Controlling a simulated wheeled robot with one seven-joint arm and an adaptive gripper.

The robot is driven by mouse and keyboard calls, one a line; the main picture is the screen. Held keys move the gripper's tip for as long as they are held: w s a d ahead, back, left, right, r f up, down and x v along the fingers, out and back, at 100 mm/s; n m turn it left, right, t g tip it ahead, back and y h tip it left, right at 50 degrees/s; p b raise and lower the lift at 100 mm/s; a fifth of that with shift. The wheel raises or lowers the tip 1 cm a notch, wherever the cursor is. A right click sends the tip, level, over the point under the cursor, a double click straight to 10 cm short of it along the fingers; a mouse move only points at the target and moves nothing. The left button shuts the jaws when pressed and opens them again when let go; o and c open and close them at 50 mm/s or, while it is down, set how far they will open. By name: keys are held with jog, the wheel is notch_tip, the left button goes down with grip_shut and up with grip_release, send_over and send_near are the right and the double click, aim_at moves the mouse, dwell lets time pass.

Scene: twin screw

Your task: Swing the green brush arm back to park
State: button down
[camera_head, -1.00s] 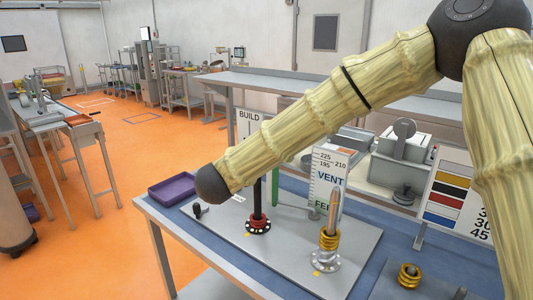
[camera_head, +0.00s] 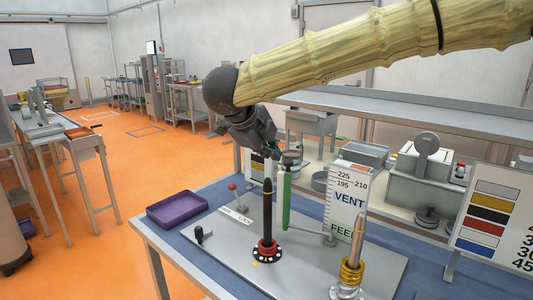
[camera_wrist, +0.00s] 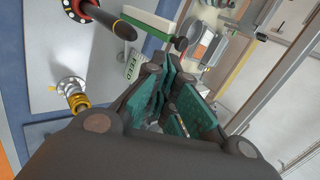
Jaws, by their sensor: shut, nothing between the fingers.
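The green brush arm (camera_head: 287,203) stands upright behind the black rod (camera_head: 267,205), with a dark round cap at its top. In the wrist view a green and white bar (camera_wrist: 150,24) at the top looks like the same arm. My gripper (camera_head: 276,152) is shut and empty, pointing down near the top of the green arm. I cannot tell whether they touch. In the wrist view my gripper's teal finger pads (camera_wrist: 182,103) point toward the bench, with nothing between them.
A gold-ringed post (camera_head: 353,262) and a VENT/FEED scale board (camera_head: 347,203) stand right of the black rod. A colour chart (camera_head: 489,215) stands far right.

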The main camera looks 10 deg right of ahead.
aim_at(288, 161)
jog(key=w+d+r+p+x, duration=0.1)
jog(key=p+x, duration=0.1)
jog(key=x, duration=0.9)
jog(key=shift+w+d+p, duration=0.25)
jog(key=shift+d+p, duration=0.05)
jog(key=shift+d, duration=0.15)
jog(key=shift+r, duration=0.1)
jog(key=w+m+g+p, duration=0.1)
jog(key=w+d+m+h+p, duration=0.1)
jog(key=w+m, duration=0.1)
jog(key=shift+w+d+g, duration=0.25)
jog(key=shift+w+g, duration=0.1)
jog(key=shift+g, duration=0.05)
jog(key=shift+w+d+m+h+p, duration=0.3)
jog(key=shift+d+m, duration=0.05)
jog(key=shift+m, duration=0.05)
